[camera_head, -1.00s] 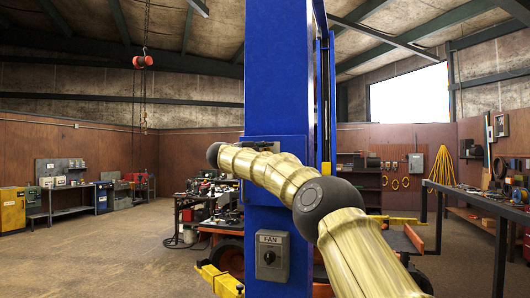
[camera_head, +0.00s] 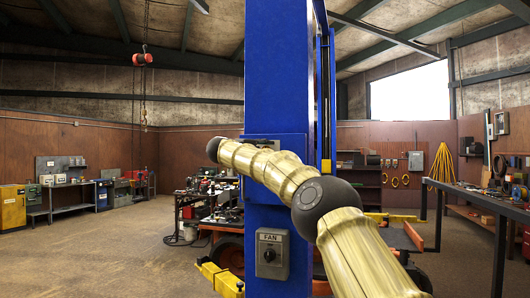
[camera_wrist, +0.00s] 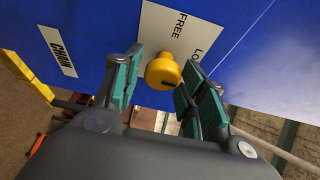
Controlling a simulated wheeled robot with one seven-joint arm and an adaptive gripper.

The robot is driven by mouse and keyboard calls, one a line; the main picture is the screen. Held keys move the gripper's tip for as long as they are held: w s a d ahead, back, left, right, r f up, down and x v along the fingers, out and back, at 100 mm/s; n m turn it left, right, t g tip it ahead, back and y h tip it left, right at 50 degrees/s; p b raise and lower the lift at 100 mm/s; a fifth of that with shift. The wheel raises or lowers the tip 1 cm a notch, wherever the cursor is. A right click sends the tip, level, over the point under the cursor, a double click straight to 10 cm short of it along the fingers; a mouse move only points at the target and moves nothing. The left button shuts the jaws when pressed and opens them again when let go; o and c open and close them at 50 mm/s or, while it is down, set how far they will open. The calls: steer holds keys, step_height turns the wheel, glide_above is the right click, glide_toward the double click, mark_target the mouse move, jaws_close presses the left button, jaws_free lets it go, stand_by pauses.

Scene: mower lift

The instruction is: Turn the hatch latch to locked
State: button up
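The hatch latch is a round yellow knob (camera_wrist: 162,73) on a white plate (camera_wrist: 160,28) fixed to a blue surface in the wrist view. The plate reads FREE, and a second word starting with LO is partly hidden. A dark mark shows on the knob's lower right; I cannot tell which word it points to. My gripper (camera_wrist: 163,62) is open, with one green-padded finger on each side of the knob and a visible gap on both sides.
A grey FAN switch box (camera_head: 271,255) is on the column's front, left of my arm. A cluttered bench (camera_head: 205,205) stands behind left, and a long workbench (camera_head: 480,195) stands at right. Open floor lies left.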

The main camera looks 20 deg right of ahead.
steer(key=shift+o, duration=0.2)
steer(key=v, duration=1.2)
steer(key=shift+d, duration=0.15)
